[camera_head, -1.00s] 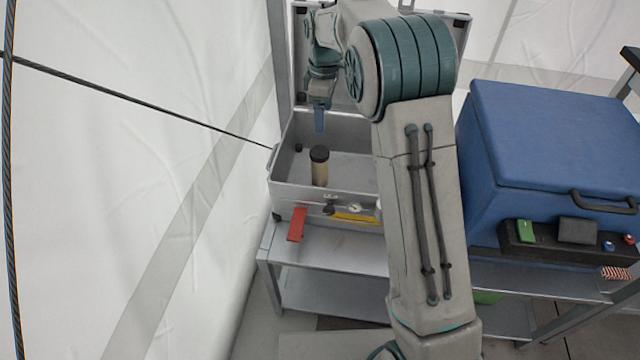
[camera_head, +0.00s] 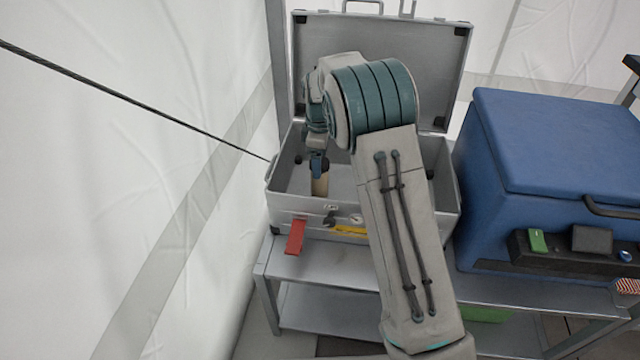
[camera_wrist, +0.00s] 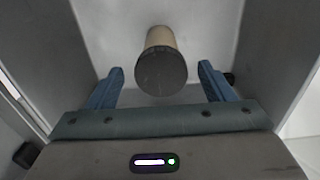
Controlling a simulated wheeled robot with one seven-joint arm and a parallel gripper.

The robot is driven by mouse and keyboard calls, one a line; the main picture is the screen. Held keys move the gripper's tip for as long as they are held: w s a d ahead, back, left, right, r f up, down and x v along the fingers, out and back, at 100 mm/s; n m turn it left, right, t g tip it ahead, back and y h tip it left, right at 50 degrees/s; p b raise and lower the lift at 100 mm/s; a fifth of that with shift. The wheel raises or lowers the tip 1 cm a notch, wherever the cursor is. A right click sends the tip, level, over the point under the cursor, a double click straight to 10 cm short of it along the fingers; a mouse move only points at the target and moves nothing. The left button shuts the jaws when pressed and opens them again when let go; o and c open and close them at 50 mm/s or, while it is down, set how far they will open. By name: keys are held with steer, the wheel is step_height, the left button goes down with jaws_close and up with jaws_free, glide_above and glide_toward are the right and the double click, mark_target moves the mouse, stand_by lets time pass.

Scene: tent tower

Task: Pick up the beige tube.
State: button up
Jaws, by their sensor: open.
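The beige tube (camera_head: 320,184) with a dark cap stands upright inside the open grey metal case (camera_head: 284,203). In the wrist view I look down on the tube (camera_wrist: 160,38), its dark round cap facing the camera. My gripper (camera_head: 319,166) is over the tube inside the case and hides the tube's top in the head view. In the wrist view my gripper (camera_wrist: 160,80) is open, with one blue finger on each side of the cap and a gap on both sides. Nothing is held.
The case's raised lid (camera_head: 450,60) stands behind my arm. A red tag (camera_head: 295,237) and a yellow tool (camera_head: 350,231) are at the case's front. A blue cooler box (camera_head: 550,150) stands close on the right. The case rests on a grey metal table (camera_head: 330,268).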

step_height(320, 180, down, 4)
steer(key=shift+r+b, duration=0.2)
steer(key=shift+b, duration=0.25)
steer(key=c, duration=1.4)
steer(key=shift+r, duration=0.1)
